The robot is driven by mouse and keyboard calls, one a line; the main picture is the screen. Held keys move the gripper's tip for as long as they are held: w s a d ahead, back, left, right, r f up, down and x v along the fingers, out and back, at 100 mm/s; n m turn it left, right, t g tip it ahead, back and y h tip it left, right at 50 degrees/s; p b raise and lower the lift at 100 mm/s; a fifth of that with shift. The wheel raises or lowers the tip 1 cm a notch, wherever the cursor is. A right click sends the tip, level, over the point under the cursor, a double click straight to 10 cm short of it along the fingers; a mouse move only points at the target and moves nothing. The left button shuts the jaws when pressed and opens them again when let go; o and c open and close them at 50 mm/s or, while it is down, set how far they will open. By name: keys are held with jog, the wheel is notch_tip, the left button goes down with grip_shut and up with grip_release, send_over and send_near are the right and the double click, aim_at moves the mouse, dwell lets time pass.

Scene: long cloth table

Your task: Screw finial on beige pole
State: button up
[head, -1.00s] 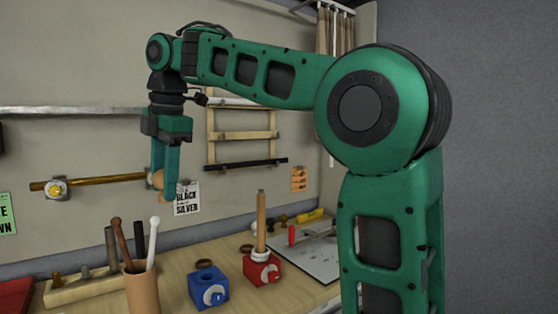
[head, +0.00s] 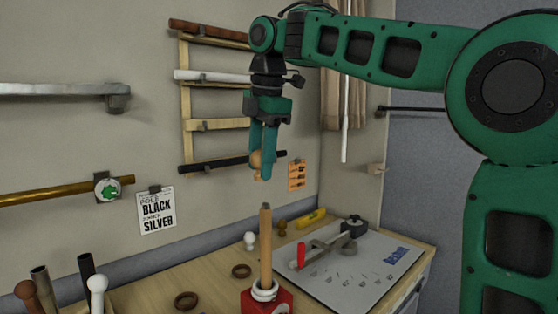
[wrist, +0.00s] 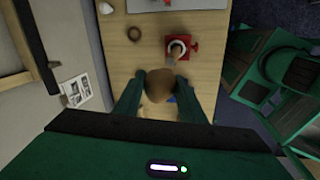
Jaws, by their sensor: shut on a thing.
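My gripper (head: 262,165) is shut on a tan wooden ball finial (head: 256,160). In the wrist view the finial (wrist: 158,86) sits between the two green fingers. The beige pole (head: 265,245) stands upright in a red clamp block (head: 267,301) with a white ring at its base. The finial hangs above the pole's top end, apart from it, and looks slightly left of it in the head view. In the wrist view the pole (wrist: 176,52) is seen nearly end-on, in the red block (wrist: 194,47), beyond the finial.
Brown rings (head: 241,271) and a white finial (head: 250,240) lie on the bench near the pole. A white board (head: 345,275) with a red-handled tool (head: 301,256) is to the right. A wall rack (head: 186,110) holds several poles behind my gripper. The air around the pole's top is clear.

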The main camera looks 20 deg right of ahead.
jog(key=shift+d, duration=0.55)
jog(key=shift+w+a, duration=0.1)
dwell(0.3)
